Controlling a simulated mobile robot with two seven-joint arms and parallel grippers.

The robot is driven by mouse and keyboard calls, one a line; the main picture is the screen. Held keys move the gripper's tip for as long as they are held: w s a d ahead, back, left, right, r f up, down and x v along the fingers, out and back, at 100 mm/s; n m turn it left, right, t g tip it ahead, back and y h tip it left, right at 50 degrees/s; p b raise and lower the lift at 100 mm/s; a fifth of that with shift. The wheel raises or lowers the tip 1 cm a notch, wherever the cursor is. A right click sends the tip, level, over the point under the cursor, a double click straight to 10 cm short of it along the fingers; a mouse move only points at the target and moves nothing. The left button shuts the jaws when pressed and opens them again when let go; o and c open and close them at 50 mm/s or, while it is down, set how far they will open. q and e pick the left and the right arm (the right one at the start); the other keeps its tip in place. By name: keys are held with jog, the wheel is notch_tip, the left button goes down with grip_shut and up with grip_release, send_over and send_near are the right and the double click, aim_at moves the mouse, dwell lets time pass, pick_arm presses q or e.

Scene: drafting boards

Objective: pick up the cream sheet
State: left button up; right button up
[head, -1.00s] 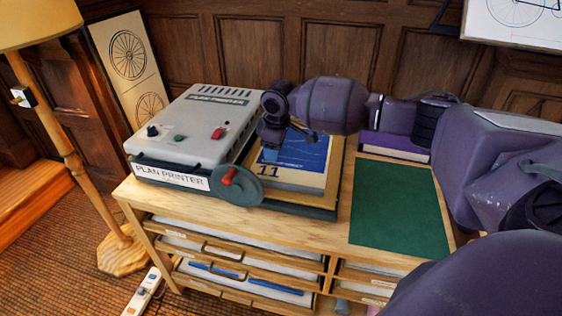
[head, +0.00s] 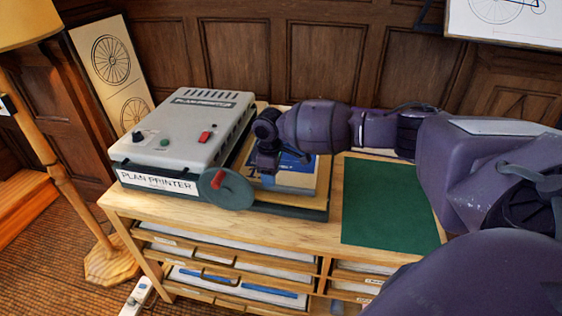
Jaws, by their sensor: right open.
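No separate cream sheet can be made out. A thick cream-edged block (head: 298,180) with a blue printed top lies on the dark tray (head: 290,208) beside the plan printer (head: 187,130). My right gripper (head: 284,165) is open, its fingers pointing down over the blue top of the block. It hides much of that top, and I cannot tell whether the fingers touch it. My left gripper is out of view.
A green mat (head: 390,203) lies clear at the right of the wooden cabinet top. A lamp (head: 65,170) stands at the left.

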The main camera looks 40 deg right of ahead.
jog(key=f, duration=0.4)
jog(key=shift+s+d+b, duration=0.15)
jog(key=shift+d+b, duration=0.05)
jog(key=shift+b, duration=0.1)
jog(key=shift+r, duration=0.1)
grip_shut()
jog(key=shift+r, duration=0.2)
